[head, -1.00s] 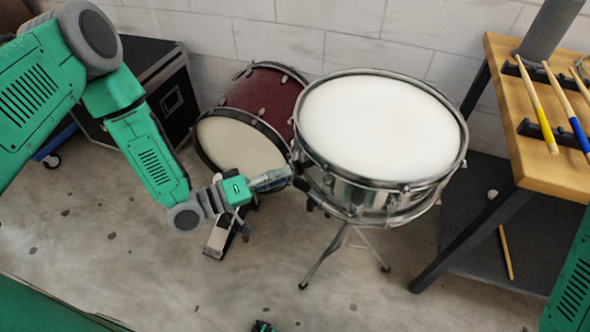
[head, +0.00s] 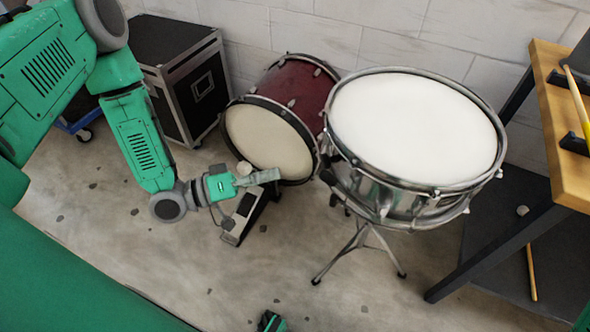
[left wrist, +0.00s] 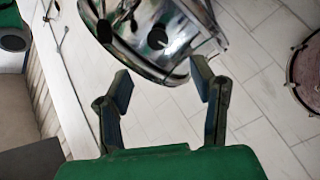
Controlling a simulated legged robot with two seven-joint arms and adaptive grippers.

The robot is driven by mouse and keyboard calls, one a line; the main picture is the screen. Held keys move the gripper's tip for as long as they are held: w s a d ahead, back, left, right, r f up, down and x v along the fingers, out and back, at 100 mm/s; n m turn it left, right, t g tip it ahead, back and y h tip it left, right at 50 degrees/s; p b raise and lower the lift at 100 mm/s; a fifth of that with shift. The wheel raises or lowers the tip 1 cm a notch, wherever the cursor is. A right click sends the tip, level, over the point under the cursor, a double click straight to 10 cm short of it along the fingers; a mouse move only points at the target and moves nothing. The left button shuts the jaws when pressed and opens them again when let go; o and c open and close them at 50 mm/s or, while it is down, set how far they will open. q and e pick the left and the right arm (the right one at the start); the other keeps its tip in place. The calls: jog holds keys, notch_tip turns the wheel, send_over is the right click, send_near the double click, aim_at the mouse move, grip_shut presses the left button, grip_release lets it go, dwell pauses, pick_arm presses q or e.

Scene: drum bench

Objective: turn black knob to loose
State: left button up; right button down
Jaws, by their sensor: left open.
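The snare drum (head: 413,125) stands upright on its tripod stand, white head up, chrome shell. A black knob-like part (head: 328,176) sticks out from its left side. My left gripper (head: 276,175) is left of that part, apart from it, with nothing seen in its fingers. In the left wrist view, my left gripper (left wrist: 160,76) has its two fingers spread. The chrome shell (left wrist: 190,45) shows beyond the fingertips, with a round dark spot (left wrist: 157,39) on it; I cannot tell if that is the knob.
A red bass drum (head: 300,92) with a pedal (head: 243,215) stands behind my left gripper. A black case (head: 180,75) is at the back left. A wooden bench (head: 556,120) with drumsticks is at the right.

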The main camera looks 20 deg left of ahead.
aim_at(321, 162)
pick_arm(q)
jog(key=w+d+m+b, duration=0.2)
jog(key=d+m+b, duration=0.1)
jog(key=m, duration=0.1)
jog(key=w+d+m+b, duration=0.3)
jog(key=w+d+m+g+b, duration=0.1)
jog(key=w+d+m+b, duration=0.2)
jog(key=m, duration=0.1)
jog(key=shift+w+d+m+h, duration=0.1)
jog(key=shift+w+m+h, duration=0.1)
jog(key=shift+m+h, duration=0.15)
grip_shut()
